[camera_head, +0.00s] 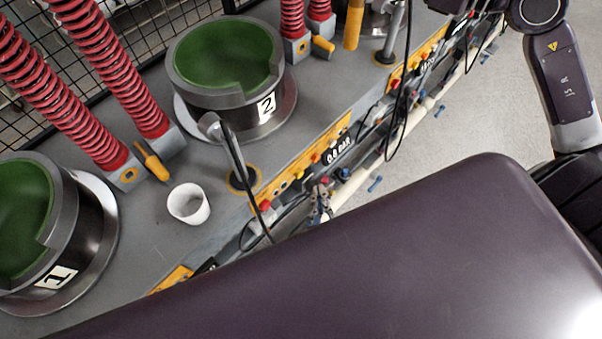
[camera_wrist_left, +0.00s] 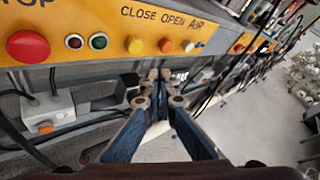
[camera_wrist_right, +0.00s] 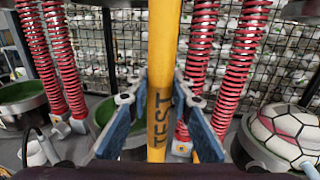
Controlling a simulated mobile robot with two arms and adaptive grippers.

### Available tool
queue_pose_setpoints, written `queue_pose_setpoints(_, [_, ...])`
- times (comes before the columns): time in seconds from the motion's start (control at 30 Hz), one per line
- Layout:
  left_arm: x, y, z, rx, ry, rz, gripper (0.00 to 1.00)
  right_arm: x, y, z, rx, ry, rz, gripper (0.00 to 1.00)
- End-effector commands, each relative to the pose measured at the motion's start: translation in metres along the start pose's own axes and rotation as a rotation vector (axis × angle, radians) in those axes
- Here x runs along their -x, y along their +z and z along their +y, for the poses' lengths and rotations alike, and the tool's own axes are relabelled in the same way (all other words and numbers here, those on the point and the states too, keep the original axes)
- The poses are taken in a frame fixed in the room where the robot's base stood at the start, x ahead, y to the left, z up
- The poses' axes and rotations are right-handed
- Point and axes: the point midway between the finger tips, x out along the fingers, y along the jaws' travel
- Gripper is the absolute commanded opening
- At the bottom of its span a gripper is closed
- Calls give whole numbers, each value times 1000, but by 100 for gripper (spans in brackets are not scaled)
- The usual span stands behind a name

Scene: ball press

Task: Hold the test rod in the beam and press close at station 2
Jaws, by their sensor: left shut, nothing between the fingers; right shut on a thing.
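The yellow test rod (camera_wrist_right: 163,80), marked TEST, stands upright between the fingers of my right gripper (camera_wrist_right: 157,110), which is shut on it. Station 2 (camera_head: 228,62) is a green-lined round mould with a 2 label in the head view. My left gripper (camera_head: 321,200) is shut and empty in front of the orange button panel. In the left wrist view its fingertips (camera_wrist_left: 158,82) sit just below the panel (camera_wrist_left: 105,15), apart from the yellow button (camera_wrist_left: 135,45) below the CLOSE lettering. Whether the rod is in the beam cannot be told.
Station 1 (camera_head: 55,230) and a white cup (camera_head: 188,203) stand on the grey bench. A red stop button (camera_wrist_left: 28,46) is at the panel's left. Black cables hang before the panel. Red springs and a mesh fence stand behind. A ball (camera_wrist_right: 285,130) sits at right.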

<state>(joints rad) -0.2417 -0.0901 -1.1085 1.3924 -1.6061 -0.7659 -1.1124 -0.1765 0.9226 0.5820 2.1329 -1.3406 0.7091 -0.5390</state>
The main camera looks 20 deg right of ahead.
Motion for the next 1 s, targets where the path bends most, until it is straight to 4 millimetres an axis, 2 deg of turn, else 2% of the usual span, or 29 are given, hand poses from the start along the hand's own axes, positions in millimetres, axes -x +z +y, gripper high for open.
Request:
queue_pose_setpoints(0.3, [-20, 15, 14, 1, 0, -2, 0, 0, 1, 0, 0, 0, -1, 0])
queue_pose_setpoints(1.0, [-22, 16, 16, 1, 0, -1, 0, 0, 1, 0, 0, 0, -1, 0])
